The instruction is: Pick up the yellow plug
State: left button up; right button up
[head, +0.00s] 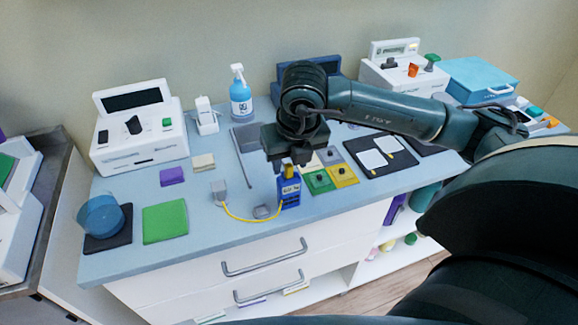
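A small yellow piece, which looks like the yellow plug (288,171), shows at the top of a blue block-shaped device (290,194) near the counter's front edge. A yellow cable (248,219) curves along the counter from a grey block (219,190) to the blue device. My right gripper (289,164) points down just above the blue device. Its two fingers are apart, to either side of the yellow piece. I cannot tell whether they touch it, and its upper part is hidden by the gripper. My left gripper is not in view.
Green and yellow squares (344,176) with black knobs lie right of the blue device. A grey lump (263,212) lies by the cable. A spray bottle (240,93) and a white machine (139,137) stand behind. A blue cup (100,215) is at left. Bare counter (205,238) shows in front.

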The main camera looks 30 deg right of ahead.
jog(key=shift+w+f, duration=0.2)
jog(key=shift+f, duration=0.45)
jog(key=shift+c, duration=0.6)
jog(key=c, duration=0.7)
jog(key=shift+c, duration=0.2)
jog(key=shift+r, duration=0.15)
